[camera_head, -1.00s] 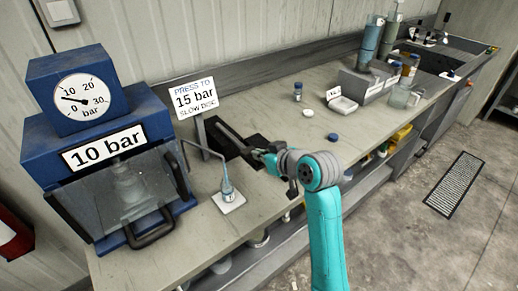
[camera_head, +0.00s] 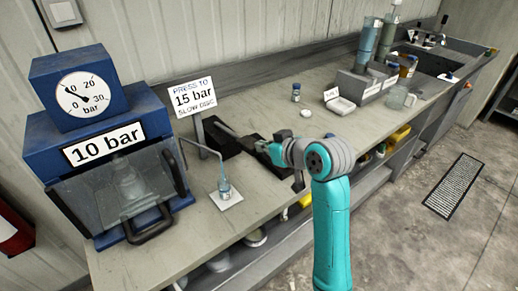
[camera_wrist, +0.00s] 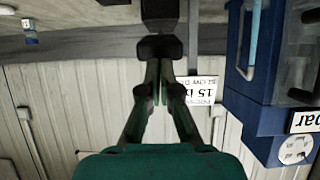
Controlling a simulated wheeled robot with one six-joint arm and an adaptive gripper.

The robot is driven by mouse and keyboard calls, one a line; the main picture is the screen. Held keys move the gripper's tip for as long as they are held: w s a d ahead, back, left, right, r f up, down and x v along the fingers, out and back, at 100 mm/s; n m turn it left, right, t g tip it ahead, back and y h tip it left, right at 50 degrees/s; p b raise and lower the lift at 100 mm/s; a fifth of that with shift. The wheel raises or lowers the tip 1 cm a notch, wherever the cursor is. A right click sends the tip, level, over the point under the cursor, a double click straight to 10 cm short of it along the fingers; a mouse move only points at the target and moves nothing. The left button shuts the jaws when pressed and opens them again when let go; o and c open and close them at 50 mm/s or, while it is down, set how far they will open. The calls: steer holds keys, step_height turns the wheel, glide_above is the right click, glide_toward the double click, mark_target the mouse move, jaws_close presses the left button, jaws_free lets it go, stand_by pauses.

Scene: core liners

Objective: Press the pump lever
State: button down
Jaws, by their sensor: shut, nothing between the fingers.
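A sign (camera_head: 195,95) reads "PRESS TO 15 bar SLOW DISC".
A clear shield (camera_head: 120,195) covers the press front. The floor (camera_head: 420,245) in front is mostly clear.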

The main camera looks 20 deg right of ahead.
steer(key=f+v, duration=0.1)
steer(key=v, duration=0.5)
steer(key=shift+s+d, duration=0.2)
steer(key=shift+s, duration=0.4)
steer(key=shift+r, duration=0.15)
stand_by(2.4)
